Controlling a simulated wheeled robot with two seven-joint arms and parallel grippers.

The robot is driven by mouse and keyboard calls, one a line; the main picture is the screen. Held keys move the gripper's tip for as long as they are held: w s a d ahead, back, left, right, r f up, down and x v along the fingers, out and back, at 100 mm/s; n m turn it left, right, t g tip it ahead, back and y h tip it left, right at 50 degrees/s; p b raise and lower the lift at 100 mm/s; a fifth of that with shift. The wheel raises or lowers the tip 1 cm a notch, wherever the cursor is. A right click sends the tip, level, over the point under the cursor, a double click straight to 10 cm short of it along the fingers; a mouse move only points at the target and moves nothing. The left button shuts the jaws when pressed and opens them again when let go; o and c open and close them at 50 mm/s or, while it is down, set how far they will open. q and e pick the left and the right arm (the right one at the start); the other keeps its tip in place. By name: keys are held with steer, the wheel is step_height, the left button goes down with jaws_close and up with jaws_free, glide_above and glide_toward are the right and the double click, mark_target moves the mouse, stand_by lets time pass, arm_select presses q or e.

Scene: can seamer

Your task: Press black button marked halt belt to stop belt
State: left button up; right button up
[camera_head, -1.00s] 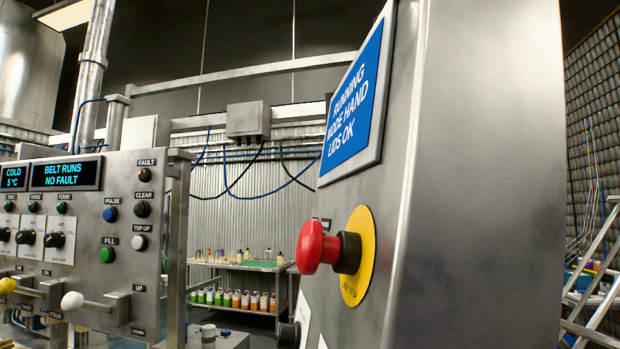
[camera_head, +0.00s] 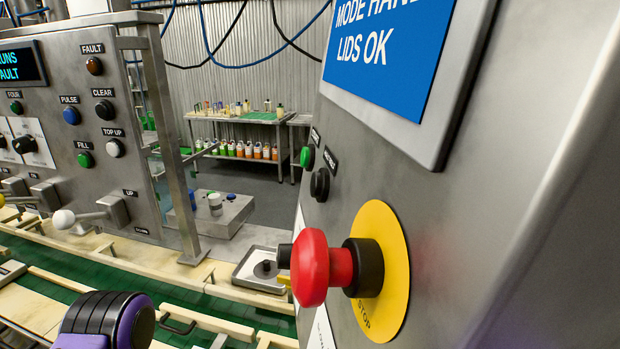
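On the right steel cabinet, a black button (camera_head: 320,185) sits below a green button (camera_head: 307,157). Small dark labels stand beside them, seen too edge-on to read, so I cannot tell which one says halt belt. Another black knob (camera_head: 284,257) shows partly behind the red mushroom button. On the left panel, a black button (camera_head: 105,110) is marked CLEAR. The green belt (camera_head: 240,313) runs low across the picture. A purple and black link of my arm shows at the bottom left. Neither gripper shows.
The big red mushroom button (camera_head: 310,268) on a yellow disc (camera_head: 393,250) juts out close in front. A blue screen (camera_head: 385,50) reads "LIDS OK". Left panel levers (camera_head: 64,219) stick out over the belt. A bottle table (camera_head: 250,160) stands behind.

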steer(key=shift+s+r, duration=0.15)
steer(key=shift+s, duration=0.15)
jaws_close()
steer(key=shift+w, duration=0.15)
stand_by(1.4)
